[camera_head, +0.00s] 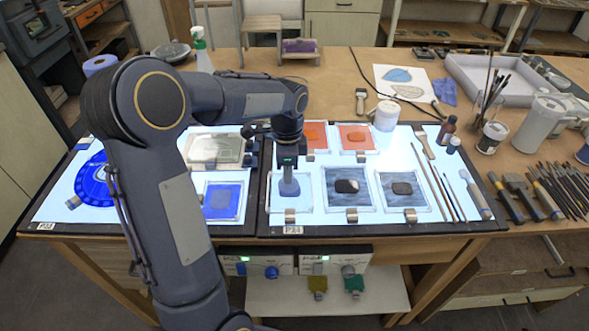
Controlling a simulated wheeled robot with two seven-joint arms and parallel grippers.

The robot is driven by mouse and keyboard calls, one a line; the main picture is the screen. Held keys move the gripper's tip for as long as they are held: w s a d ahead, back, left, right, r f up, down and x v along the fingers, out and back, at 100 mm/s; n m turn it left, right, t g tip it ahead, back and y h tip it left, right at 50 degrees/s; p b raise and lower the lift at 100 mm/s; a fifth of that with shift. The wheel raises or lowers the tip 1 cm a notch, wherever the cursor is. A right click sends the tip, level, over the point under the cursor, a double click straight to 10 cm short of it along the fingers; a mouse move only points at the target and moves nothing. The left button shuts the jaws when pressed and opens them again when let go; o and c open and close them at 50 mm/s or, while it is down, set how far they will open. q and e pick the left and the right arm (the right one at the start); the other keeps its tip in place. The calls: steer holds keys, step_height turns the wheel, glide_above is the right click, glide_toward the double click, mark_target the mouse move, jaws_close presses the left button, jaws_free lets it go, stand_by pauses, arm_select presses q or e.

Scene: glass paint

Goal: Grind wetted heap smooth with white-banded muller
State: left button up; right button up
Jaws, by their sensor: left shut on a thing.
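My left gripper (288,168) reaches in from the left and points down over the right light panel. Any heap under the muller is hidden or too small to tell. My right gripper is not in view.
Two slabs with dark lumps (346,186) lie to the right, with orange slabs (356,138) behind. A blue slab (221,201) and blue disc (95,180) lie on the left panel.

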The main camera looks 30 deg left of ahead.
arm_select(q)
steer(key=shift+s+a+f, duration=0.1)
steer(key=shift+s+a, duration=0.25)
steer(key=shift+a, duration=0.1)
steer(key=shift+s+d, duration=0.1)
steer(key=shift+s, duration=0.75)
steer(key=shift+s+d+b, duration=0.2)
steer(key=shift+d+b, duration=0.15)
steer(key=shift+d, duration=0.5)
steer(key=shift+w+d, duration=0.6)
steer(key=shift+d, duration=0.35)
steer(key=shift+w+r+p, duration=0.2)
steer(key=shift+w+p, duration=0.35)
steer(key=shift+w, duration=0.15)
steer(key=shift+w+a+f, duration=0.1)
steer(key=shift+w, duration=0.1)
steer(key=shift+w+a, duration=0.15)
steer(key=shift+a, duration=0.6)
steer(key=shift+s+a, duration=0.6)
steer(key=shift+a, duration=0.35)
